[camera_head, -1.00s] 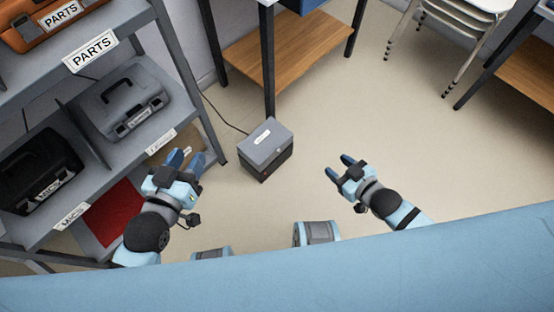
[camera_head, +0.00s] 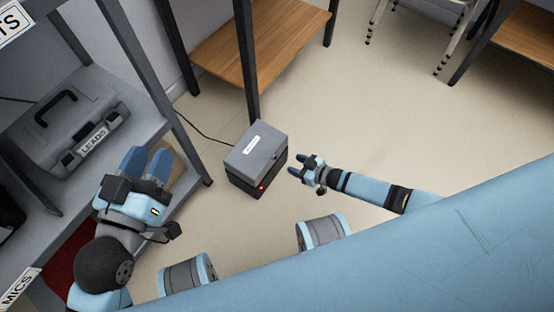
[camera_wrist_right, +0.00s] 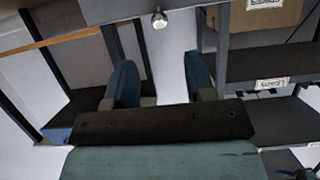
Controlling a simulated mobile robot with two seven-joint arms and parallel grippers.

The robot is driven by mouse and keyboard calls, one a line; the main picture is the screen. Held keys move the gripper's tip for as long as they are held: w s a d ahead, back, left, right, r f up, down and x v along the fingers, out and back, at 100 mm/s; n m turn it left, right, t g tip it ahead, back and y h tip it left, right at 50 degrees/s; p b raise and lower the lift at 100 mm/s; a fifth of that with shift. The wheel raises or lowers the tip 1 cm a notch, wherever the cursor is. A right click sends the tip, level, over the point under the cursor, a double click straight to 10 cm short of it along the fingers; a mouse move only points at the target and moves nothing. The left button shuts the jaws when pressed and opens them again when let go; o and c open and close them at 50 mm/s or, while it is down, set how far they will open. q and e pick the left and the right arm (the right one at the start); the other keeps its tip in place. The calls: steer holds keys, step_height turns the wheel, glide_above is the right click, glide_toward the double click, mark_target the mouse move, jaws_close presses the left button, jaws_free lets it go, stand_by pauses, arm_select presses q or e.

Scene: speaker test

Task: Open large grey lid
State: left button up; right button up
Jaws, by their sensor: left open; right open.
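A box with a large grey lid (camera_head: 257,146) stands on the floor right of the shelf. The lid is shut on a dark base (camera_head: 240,182) with a small red light at its front. A white label is on the lid. My right gripper (camera_head: 297,165) is open and empty, just right of the box, fingers pointing toward it. In the right wrist view the fingers (camera_wrist_right: 160,85) are spread; a grey panel (camera_wrist_right: 120,9) with a round metal knob (camera_wrist_right: 160,19) shows beyond them. My left gripper (camera_head: 148,164) is open beside the shelf, left of the box.
A grey shelf unit (camera_head: 150,118) with a grey case labelled LEADS (camera_head: 66,118) stands at left. A table leg (camera_head: 246,62) rises right behind the box, with a wooden lower shelf (camera_head: 245,45) behind. A black cable runs to the box.

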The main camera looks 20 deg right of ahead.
mark_target(276, 157)
steer(key=b+x, duration=0.3)
steer(key=x, duration=0.5)
steer(key=shift+f, duration=0.2)
steer(key=shift+w+a+f+b, duration=0.1)
steer(key=shift+w+a+b, duration=0.15)
steer(key=shift+w+b, duration=0.1)
arm_select(q)
steer(key=shift+m+g, duration=0.6)
steer(key=shift+m, duration=0.1)
steer(key=f, duration=0.2)
steer(key=w+f, duration=0.1)
steer(key=f, duration=0.1)
steer(key=shift+a, duration=0.15)
arm_select(e)
jaws_close()
